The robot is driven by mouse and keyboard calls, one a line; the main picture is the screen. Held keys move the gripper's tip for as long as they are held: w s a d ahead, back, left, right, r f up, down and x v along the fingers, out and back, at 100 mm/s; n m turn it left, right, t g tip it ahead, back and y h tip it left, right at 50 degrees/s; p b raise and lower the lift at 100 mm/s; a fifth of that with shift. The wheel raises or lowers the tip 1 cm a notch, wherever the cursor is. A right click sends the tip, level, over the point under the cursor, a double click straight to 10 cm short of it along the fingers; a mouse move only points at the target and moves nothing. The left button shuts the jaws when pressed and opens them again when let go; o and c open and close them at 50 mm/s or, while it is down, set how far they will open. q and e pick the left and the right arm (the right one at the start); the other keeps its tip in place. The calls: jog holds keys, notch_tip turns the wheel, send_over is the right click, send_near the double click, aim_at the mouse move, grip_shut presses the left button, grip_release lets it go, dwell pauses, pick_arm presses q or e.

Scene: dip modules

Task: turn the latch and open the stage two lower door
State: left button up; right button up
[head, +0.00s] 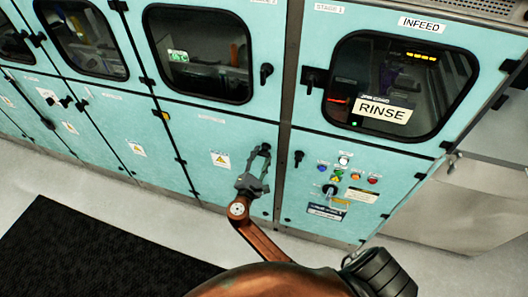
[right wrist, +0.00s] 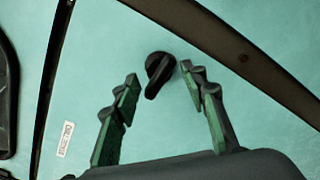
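The stage two lower door (head: 205,135) is a pale teal panel left of the control panel, and it looks shut. My right gripper (head: 257,160) is in front of the upper right part of this door. In the right wrist view, the black latch (right wrist: 158,72) shows on the teal surface as a round base with a short, slightly slanted handle. The open fingers of my right gripper (right wrist: 160,82) stand on either side of the latch handle, with visible gaps. I cannot tell how far the fingertips are from the door. In the head view, the gripper largely hides the latch. My left gripper is not in view.
The stage two upper door has a dark window (head: 198,55) and its own black handle (head: 266,73). Right of the lower door is a control panel (head: 335,190) with coloured buttons and another black latch (head: 299,158). A black mat (head: 85,250) lies on the pale floor.

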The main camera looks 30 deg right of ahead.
jog(key=shift+x, duration=1.4)
jog(key=shift+c, duration=0.4)
jog(key=shift+f, duration=0.15)
jog(key=c, duration=0.9)
grip_shut()
